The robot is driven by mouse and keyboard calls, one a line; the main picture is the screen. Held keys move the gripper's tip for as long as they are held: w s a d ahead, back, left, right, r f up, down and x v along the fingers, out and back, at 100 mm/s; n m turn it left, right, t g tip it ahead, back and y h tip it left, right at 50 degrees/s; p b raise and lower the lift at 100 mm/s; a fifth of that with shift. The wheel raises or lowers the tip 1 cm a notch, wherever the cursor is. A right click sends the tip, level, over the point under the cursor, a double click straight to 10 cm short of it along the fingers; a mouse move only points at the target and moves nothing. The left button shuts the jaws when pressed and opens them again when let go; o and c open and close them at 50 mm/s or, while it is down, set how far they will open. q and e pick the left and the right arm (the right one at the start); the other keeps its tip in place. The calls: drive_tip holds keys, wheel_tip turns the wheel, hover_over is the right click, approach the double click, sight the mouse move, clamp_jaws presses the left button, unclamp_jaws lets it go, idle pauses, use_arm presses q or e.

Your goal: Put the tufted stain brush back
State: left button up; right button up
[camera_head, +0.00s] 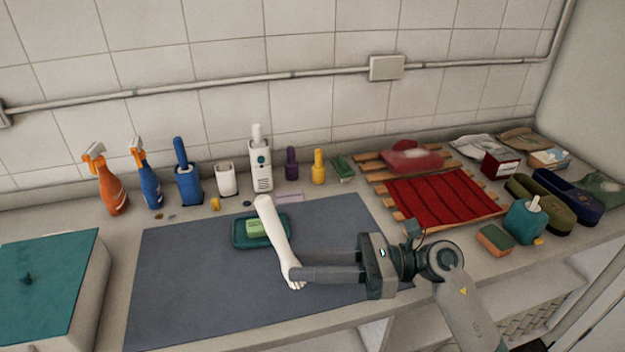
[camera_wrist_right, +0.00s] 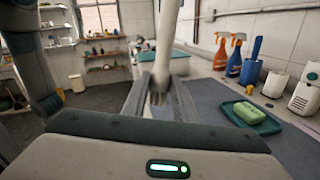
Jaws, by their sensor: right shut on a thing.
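The stain brush (camera_head: 276,235) is white, long and slim, with a bulge at its lower end. It is held steeply, leaning a little, over the grey mat (camera_head: 180,285). My right gripper (camera_head: 300,273) comes in from the right and is shut on the brush near its lower end. In the right wrist view the white brush (camera_wrist_right: 167,35) stands up between the fingers, with a greyish tufted end low between them. A white cup-like holder (camera_head: 227,180) at the back looks empty. My left gripper is not in view.
A teal dish with green soap (camera_head: 238,243) lies just behind the brush. Spray bottles (camera_head: 110,190), a blue holder with a brush (camera_head: 188,186) and a white holder (camera_head: 261,172) line the wall. A teal-lidded box (camera_head: 50,265) is at left. The mat's left part is clear.

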drive_tip(key=d+f+m+t+h, duration=0.1)
drive_tip(key=d+m+t, duration=0.3)
drive_tip(key=d, duration=0.7)
drive_tip(key=d+f+m+t+h, duration=0.2)
drive_tip(key=d+t, duration=0.5)
drive_tip(key=d, duration=0.4)
drive_tip(key=shift+w+f+m+t, duration=0.3)
drive_tip(key=shift+f+m, duration=0.1)
drive_tip(key=shift+m, duration=0.5)
drive_tip(key=shift+d+m+t+h, duration=0.1)
drive_tip(key=shift+m+t+h, duration=2.5)
drive_tip(key=shift+h, duration=0.7)
